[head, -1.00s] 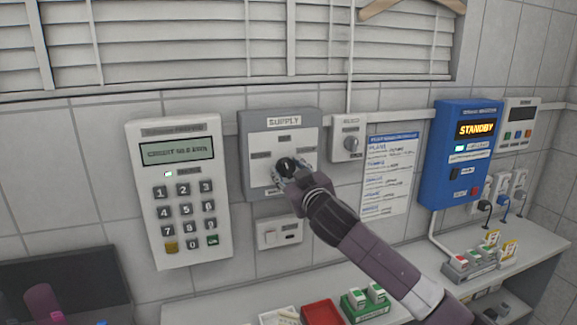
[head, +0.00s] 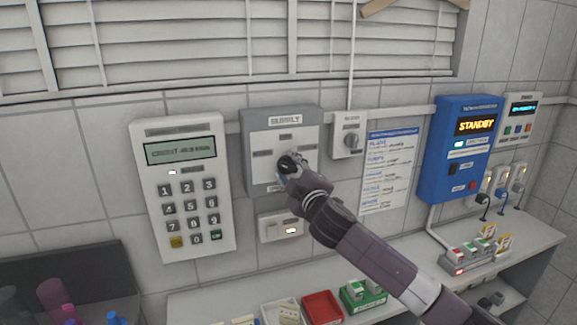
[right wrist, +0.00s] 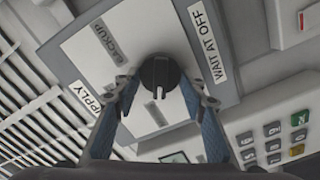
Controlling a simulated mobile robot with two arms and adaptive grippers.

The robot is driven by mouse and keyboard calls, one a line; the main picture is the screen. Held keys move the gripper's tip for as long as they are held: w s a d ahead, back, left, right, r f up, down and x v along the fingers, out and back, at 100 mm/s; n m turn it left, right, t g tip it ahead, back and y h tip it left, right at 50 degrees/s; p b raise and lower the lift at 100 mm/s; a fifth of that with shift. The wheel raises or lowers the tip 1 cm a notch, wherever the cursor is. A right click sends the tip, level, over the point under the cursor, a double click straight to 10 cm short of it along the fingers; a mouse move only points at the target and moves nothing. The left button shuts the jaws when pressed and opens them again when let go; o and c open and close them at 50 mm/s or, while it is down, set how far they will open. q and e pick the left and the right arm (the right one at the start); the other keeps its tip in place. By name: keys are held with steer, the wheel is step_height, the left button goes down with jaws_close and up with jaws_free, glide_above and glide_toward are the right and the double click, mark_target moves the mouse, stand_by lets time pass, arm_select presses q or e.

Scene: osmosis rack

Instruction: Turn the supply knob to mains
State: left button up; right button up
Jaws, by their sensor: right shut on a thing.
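The grey supply panel (head: 250,180) hangs on the wall with a SUPPLY label on top. Its black knob (head: 288,165) sits mid-panel, with printed labels around it. My right gripper (head: 291,167) is shut on the knob. In the right wrist view, its two blue fingers flank the knob (right wrist: 160,72), one on each side. The knob's white pointer mark faces down in that view, toward a grey label whose text I cannot read. The BACKUP label (right wrist: 103,37) is on the opposite side of the knob, and WAIT AT OFF shows at upper right. My left gripper is not in view.
A keypad meter (head: 188,190) is left of the panel. A small switch box (head: 350,138) is close on the right. A blue STANDBY unit (head: 459,150) and bench (head: 400,270) are right.

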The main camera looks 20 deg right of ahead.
stand_by(0.3)
steer(key=o, duration=1.2)
steer(key=shift+c, duration=0.2)
steer(key=s, duration=1.2)
steer(key=shift+d, duration=0.2)
